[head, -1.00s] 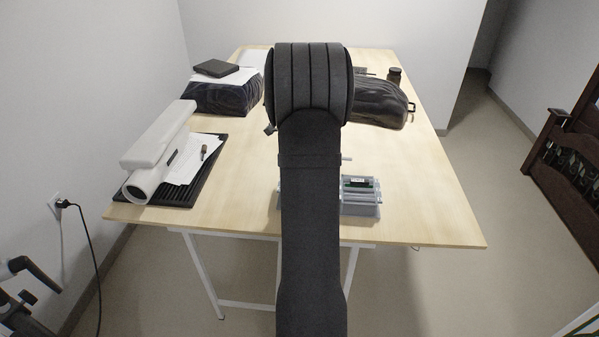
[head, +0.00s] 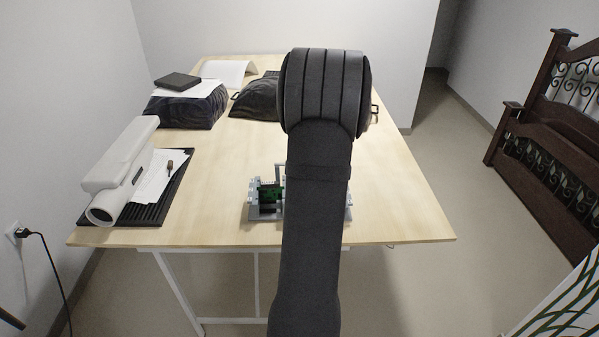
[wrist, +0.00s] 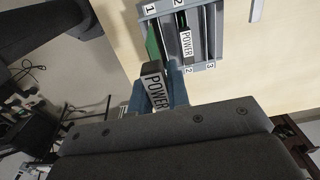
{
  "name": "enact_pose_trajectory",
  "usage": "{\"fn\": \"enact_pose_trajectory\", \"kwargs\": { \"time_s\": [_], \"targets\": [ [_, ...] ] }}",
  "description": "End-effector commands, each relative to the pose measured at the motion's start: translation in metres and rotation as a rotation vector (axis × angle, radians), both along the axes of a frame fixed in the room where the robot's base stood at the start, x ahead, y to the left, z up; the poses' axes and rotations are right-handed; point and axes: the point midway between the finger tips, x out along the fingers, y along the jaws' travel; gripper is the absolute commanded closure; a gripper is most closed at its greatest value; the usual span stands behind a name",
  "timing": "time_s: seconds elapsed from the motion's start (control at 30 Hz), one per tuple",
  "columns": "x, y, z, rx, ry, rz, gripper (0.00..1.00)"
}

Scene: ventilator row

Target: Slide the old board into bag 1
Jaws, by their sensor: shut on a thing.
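My gripper (wrist: 157,92), with blue fingers, is shut on a board with a black end block marked POWER (wrist: 152,82) and a green circuit plate (wrist: 153,44). The plate reaches to the grey rack (wrist: 203,68) at the side marked 1; how deep it sits cannot be told. A second board marked POWER (wrist: 186,42) sits in the rack by the 2 label. In the head view the rack (head: 256,212) is partly behind my arm, with a green board face (head: 272,194) showing. My gripper is hidden there.
The rack stands near the front edge of the wooden table (head: 215,200). A white device (head: 122,165) on a black ribbed mat (head: 150,213) with papers is at left. Dark bags (head: 188,110) stand at the back. The table middle is clear.

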Motion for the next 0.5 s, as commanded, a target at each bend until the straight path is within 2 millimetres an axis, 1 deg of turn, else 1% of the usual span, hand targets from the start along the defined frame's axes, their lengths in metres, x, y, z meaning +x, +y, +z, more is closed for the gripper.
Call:
{"fn": "enact_pose_trajectory", "kwargs": {
  "time_s": [0.03, 0.13, 0.27, 0.5],
  "targets": [
    [-0.001, -0.007, 0.001, 0.0, -0.001, -0.003, 1.0],
    [-0.003, -0.014, 0.001, 0.0, 0.0, -0.002, 1.0],
    [-0.003, -0.014, -0.005, 0.0, 0.001, -0.001, 1.0],
    [-0.003, -0.014, -0.025, 0.0, 0.002, -0.001, 1.0]
  ]
}}
